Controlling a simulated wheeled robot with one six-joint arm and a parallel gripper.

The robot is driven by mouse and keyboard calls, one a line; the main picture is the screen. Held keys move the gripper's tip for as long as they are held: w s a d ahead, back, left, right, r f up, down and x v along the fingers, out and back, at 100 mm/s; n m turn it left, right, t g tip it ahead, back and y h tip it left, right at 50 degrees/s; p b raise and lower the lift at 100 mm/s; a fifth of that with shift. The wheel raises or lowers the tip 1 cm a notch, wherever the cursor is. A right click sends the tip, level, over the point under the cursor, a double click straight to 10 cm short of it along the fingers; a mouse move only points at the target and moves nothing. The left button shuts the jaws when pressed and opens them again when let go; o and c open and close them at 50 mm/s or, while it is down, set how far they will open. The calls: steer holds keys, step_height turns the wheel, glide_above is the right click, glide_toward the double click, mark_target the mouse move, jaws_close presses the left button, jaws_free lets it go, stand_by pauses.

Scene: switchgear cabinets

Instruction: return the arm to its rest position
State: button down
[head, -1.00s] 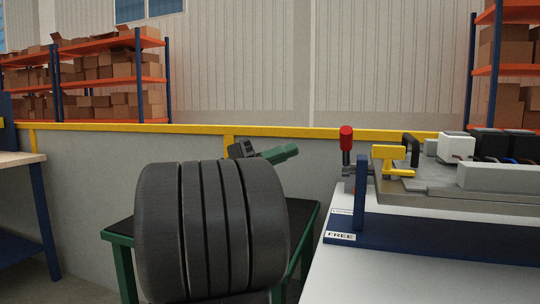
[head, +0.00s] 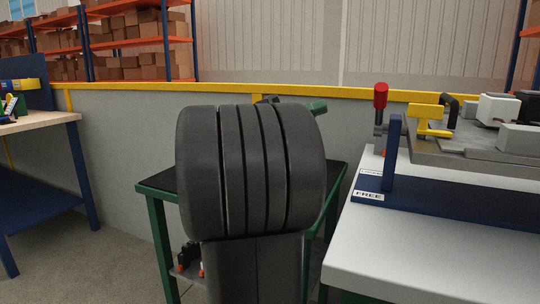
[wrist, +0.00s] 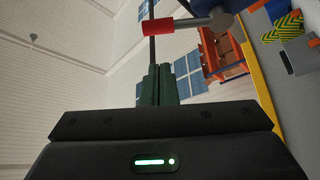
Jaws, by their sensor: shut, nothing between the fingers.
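My gripper (head: 317,107) is mostly hidden behind my own dark, ribbed arm in the head view; only a green fingertip and a bit of its dark body show past the arm's upper right. In the wrist view its green fingers (wrist: 158,86) are together and point up the picture, with nothing visible between them. My arm (head: 250,170) is folded up in front of the head camera, before a green-framed stand.
A white-topped bench (head: 440,245) with a red-handled clamp (head: 380,97) stands right. A wooden-topped bench (head: 45,122) stands left. A low wall with a yellow rail (head: 140,92) runs behind. A red-sleeved rod (wrist: 158,26) crosses above the fingers in the wrist view, distance unclear.

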steer(key=w+d+r+n+y+p, duration=0.1)
steer(key=w+d+r+n+p, duration=0.1)
steer(key=p, duration=0.6)
steer(key=w+d+r+n+t+y+p, duration=0.1)
steer(key=w+d+n+y+p, duration=0.1)
steer(key=d+n+p, duration=0.2)
steer(key=w+d+r+n+t+y+p, duration=0.1)
steer(key=d+n+p, duration=0.3)
steer(key=d+p, duration=0.4)
steer(key=w+r+p, duration=0.1)
steer(key=p, duration=0.3)
steer(key=shift+w+r+y+p, duration=0.3)
steer(key=shift+w+p, duration=0.05)
steer(key=shift+w, duration=0.05)
steer(key=shift+a+f, duration=0.1)
steer(key=shift+f, duration=0.1)
stand_by(0.3)
